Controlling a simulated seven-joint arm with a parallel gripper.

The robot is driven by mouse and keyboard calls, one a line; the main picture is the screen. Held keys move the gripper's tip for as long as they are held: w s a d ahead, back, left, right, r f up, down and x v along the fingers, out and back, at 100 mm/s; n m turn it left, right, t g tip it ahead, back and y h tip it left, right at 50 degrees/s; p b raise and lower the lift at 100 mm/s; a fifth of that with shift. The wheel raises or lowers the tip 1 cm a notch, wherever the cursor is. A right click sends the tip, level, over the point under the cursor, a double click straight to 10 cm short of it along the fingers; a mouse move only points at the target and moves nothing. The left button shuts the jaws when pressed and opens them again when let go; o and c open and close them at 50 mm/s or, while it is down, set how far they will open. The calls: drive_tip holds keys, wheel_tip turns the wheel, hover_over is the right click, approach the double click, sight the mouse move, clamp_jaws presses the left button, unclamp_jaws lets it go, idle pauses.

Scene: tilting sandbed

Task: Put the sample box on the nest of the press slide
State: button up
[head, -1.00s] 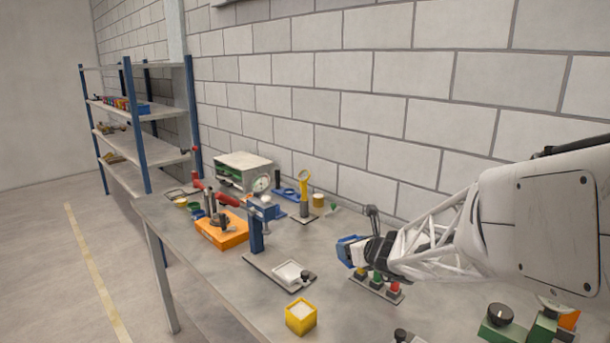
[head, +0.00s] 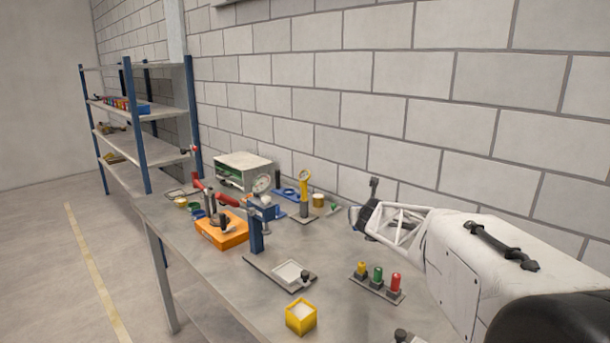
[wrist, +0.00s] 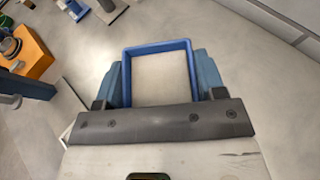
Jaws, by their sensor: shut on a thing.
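My gripper (wrist: 160,88) is shut on a blue square box (wrist: 157,44). In the wrist view its fingers press on the box's left and right sides, and the box's inside looks pale and flat. In the head view my gripper (head: 364,216) is high over the bench's back part, and the box is mostly hidden there. The press (head: 257,230) has a blue column and a dial. Its slide plate (head: 262,269) runs forward, with a pale square nest (head: 291,272) that looks empty. My gripper is right of the nest and apart from it.
A yellow box (head: 300,317) with pale fill stands in front of the slide. A button strip (head: 377,284) with yellow, green and red buttons lies right of it. An orange fixture (head: 222,232) stands left of the press. The brick wall runs close behind the bench.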

drive_tip(key=shift+w+d, duration=0.2)
drive_tip(key=shift+w, duration=0.2)
drive_tip(key=shift+s, duration=0.1)
idle(0.4)
drive_tip(key=shift+s+d+f+m+h, duration=0.2)
drive_tip(key=shift+s+d+m+h, duration=0.2)
drive_tip(key=shift+s, duration=0.15)
drive_tip(key=s+d+f+m+g+h, duration=0.1)
drive_tip(key=s+d+f+m+h, duration=0.1)
drive_tip(key=s, duration=1)
drive_tip(key=s+d+f+m+g+h, duration=0.1)
drive_tip(key=s+d+f+m+h, duration=0.2)
drive_tip(key=s, duration=0.9)
drive_tip(key=s+d+f+m+g+h, duration=0.2)
drive_tip(key=s+d, duration=0.4)
drive_tip(key=s, duration=0.5)
drive_tip(key=shift+s+d+f+m+h, duration=0.2)
drive_tip(key=shift+f+m+h, duration=0.2)
drive_tip(key=shift+h, duration=0.15)
drive_tip(key=shift+s+d+f+m+h, duration=0.1)
drive_tip(key=shift+s+f+m+h, duration=0.15)
drive_tip(key=shift+m+h, duration=0.25)
drive_tip(key=shift+w, duration=0.15)
